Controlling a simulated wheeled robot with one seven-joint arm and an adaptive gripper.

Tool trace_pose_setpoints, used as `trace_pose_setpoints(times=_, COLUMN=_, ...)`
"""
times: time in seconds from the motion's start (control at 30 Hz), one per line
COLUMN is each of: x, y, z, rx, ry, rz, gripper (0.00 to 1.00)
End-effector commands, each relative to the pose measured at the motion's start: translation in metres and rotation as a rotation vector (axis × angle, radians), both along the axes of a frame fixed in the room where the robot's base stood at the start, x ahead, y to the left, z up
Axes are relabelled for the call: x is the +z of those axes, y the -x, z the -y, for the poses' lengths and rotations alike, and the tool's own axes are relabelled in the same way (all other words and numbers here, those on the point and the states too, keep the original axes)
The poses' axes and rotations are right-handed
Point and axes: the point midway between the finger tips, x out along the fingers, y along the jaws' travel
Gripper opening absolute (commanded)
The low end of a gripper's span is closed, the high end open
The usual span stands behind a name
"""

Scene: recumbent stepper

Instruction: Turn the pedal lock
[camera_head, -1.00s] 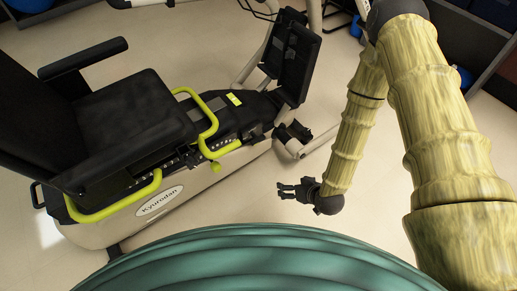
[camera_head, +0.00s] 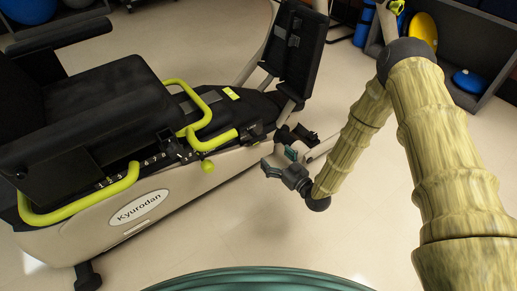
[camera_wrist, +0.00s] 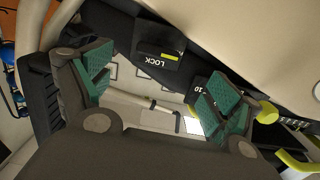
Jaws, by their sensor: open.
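The pedal lock (camera_wrist: 160,48) shows in the wrist view as a black block with a yellow-green stripe and the word LOCK, upside down, at the upper middle. My gripper (camera_wrist: 157,90) is open and empty, with its green-padded fingers apart and the lock just beyond the gap between them. In the head view my gripper (camera_head: 279,159) is beside the near flank of the stepper (camera_head: 165,205), close to its front end. I see no contact with the lock. I cannot clearly pick out the lock in the head view.
A yellow-green knob (camera_head: 207,166) and handle bars (camera_head: 110,200) stick out from the stepper's side. The seat (camera_head: 85,95) is at the left and a black foot plate (camera_head: 297,48) rises at the front. The floor in front of the stepper is free.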

Motion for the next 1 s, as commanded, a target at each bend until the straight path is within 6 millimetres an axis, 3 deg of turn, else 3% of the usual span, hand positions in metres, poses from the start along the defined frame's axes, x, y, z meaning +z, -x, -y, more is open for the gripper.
trace_pose_setpoints(times=0.37, x=-0.004, y=-0.021, z=-0.011, rx=0.008, ry=-0.016, rz=0.051, gripper=0.91)
trace_pose_setpoints(times=0.8, x=-0.004, y=-0.076, z=-0.051, rx=0.008, ry=-0.016, rz=0.051, gripper=0.91)
trace_pose_setpoints(times=1.0, x=-0.003, y=-0.091, z=-0.061, rx=0.007, ry=-0.015, rz=0.05, gripper=0.91)
